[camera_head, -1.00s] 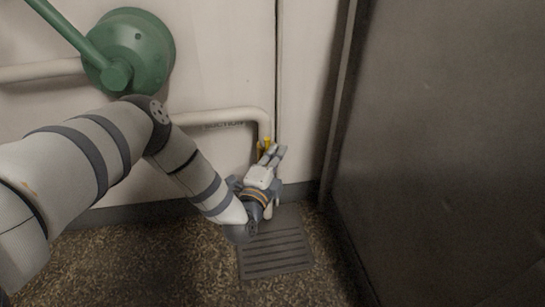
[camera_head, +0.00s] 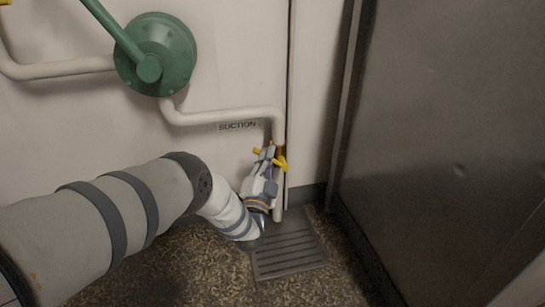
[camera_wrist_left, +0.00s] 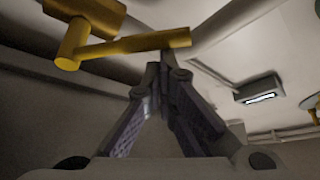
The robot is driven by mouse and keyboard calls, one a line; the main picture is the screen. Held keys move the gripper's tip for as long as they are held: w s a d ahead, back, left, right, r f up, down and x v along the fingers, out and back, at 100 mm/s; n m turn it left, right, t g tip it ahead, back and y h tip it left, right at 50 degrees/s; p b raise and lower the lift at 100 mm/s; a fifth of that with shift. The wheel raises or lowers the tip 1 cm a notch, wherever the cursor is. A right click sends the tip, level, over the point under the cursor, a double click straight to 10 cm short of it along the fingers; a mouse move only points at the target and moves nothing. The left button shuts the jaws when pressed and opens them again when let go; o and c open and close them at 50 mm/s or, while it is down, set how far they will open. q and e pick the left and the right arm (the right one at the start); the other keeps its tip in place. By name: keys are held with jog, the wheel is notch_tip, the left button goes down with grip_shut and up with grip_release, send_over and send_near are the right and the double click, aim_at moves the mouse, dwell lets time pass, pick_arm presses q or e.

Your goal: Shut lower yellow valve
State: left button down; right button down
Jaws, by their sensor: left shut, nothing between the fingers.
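The lower yellow valve (camera_head: 281,162) sits on the white pipe beside the wall, low above the floor, partly hidden behind my gripper. In the left wrist view its yellow lever (camera_wrist_left: 135,45) runs across the upper left, from a round pivot to a free end just above my fingertips. My left gripper (camera_head: 267,155) is shut and empty, just left of the valve and pipe. Its closed fingertips (camera_wrist_left: 160,68) lie close under the lever's free end; I cannot tell whether they touch. My right gripper is not in view.
A green round housing (camera_head: 157,55) with a green lever is on the wall above. A white pipe (camera_head: 225,116) passes over the "SUCTION" label. A floor grate (camera_head: 288,254) lies below. A dark metal panel (camera_head: 450,140) closes off the right side. Another yellow part shows at the top left edge.

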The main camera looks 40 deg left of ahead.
pick_arm(q)
jog(key=shift+s+a+f+b, duration=0.25)
jog(key=shift+s+a+f, duration=0.15)
jog(key=shift+f, duration=0.4)
jog(key=shift+s+a+f+b, duration=0.25)
jog(key=shift+s+f, duration=0.1)
jog(key=shift+f, duration=0.45)
jog(key=shift+s+a+f+b, duration=0.2)
jog(key=shift+s+a+f, duration=0.2)
jog(key=shift+f, duration=0.4)
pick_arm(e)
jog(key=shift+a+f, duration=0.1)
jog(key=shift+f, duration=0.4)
pick_arm(q)
jog(key=shift+f, duration=0.15)
